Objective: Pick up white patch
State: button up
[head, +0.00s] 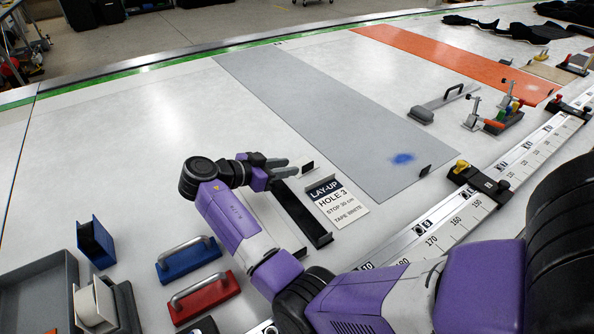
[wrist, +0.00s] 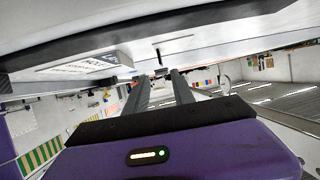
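My gripper (head: 291,166) is low over the white table, its two grey fingers apart with a gap between them. The fingers also show apart in the wrist view (wrist: 165,75). Just beyond the fingertips stands a small black upright piece (head: 308,167) with a thin pale strip at its foot; I cannot tell whether this strip is the white patch. The fingers hold nothing that I can make out. A sign (head: 338,203) beside the gripper reads "LAY-UP HOLE 3, STOP 30 cm, TAPE WHITE".
A long black bar (head: 300,213) lies below the gripper. A grey sheet (head: 330,110) with a blue spot (head: 402,158) lies beyond it. Blue (head: 188,260) and red (head: 204,297) handled blocks, a white roll (head: 94,303) and a ruler rail (head: 467,212) are nearby. The table's upper left is clear.

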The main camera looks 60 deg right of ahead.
aim_at(304, 166)
jog(key=shift+p+x, duration=0.7)
jog(key=shift+x, duration=0.9)
jog(key=shift+p+x, duration=0.75)
jog(key=shift+x, duration=1.45)
jog(key=shift+w, duration=0.1)
grip_shut()
